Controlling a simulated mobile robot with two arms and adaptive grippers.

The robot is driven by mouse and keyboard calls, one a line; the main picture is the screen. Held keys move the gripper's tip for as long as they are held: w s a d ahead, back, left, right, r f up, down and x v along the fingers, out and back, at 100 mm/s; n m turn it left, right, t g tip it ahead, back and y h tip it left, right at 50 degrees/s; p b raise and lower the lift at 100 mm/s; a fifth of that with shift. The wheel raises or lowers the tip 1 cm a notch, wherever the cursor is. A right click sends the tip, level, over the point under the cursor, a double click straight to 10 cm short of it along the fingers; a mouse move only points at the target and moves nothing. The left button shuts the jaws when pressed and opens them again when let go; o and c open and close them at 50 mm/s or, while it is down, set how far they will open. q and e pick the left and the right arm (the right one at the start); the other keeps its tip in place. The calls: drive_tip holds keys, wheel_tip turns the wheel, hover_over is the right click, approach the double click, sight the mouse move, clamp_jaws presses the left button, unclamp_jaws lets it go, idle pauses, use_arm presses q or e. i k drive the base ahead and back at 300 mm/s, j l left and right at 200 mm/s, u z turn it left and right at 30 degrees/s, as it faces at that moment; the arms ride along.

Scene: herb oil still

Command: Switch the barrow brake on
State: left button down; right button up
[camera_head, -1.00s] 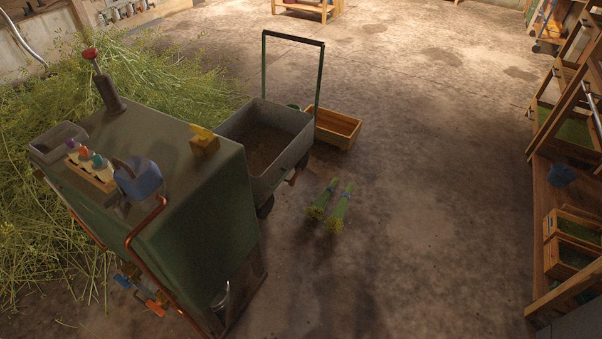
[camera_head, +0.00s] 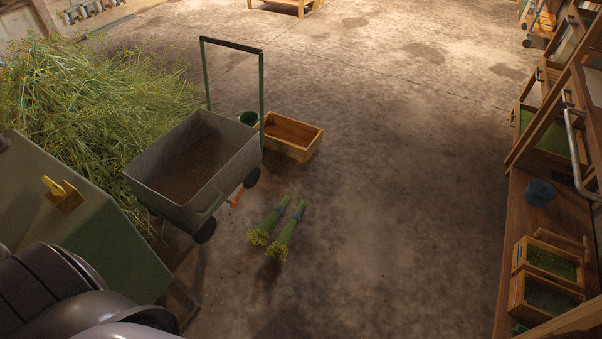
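The barrow (camera_head: 190,212) is a grey-green metal cart left of centre. It has an open, empty-looking tray, dark wheels (camera_head: 205,230) and a tall green push handle (camera_head: 262,95) at its far end. A small orange lever (camera_head: 237,197) sticks out low on its right side near the wheels; it may be the brake, but its setting is too small to tell. Dark rounded parts at the lower left look like my own arm. Neither gripper shows in this view.
A green cabinet (camera_head: 90,240) with a yellow piece (camera_head: 62,194) stands at the left, before a heap of cut herbs (camera_head: 90,95). Two herb bundles (camera_head: 283,232) lie right of the barrow. A wooden crate (camera_head: 290,150) sits behind it. Wooden shelving (camera_head: 505,250) lines the right; the middle floor is clear.

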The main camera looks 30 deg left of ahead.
sight(233, 204)
drive_tip(key=i+l, duration=0.1)
drive_tip(key=i, duration=0.35)
drive_tip(key=i+l, duration=0.1)
drive_tip(key=i, duration=0.4)
drive_tip(key=i+l, duration=0.1)
drive_tip(key=i, duration=0.35)
drive_tip(key=i+j+u, duration=0.1)
drive_tip(key=i+u, duration=0.25)
drive_tip(key=u, duration=0.15)
drive_tip(key=i+u, duration=0.35)
drive_tip(key=u, duration=0.15)
drive_tip(key=i+l+u, duration=0.15)
drive_tip(key=i+u, duration=0.15)
drive_tip(key=u, duration=0.15)
drive_tip(key=i+u, duration=0.6)
drive_tip(key=k, duration=0.1)
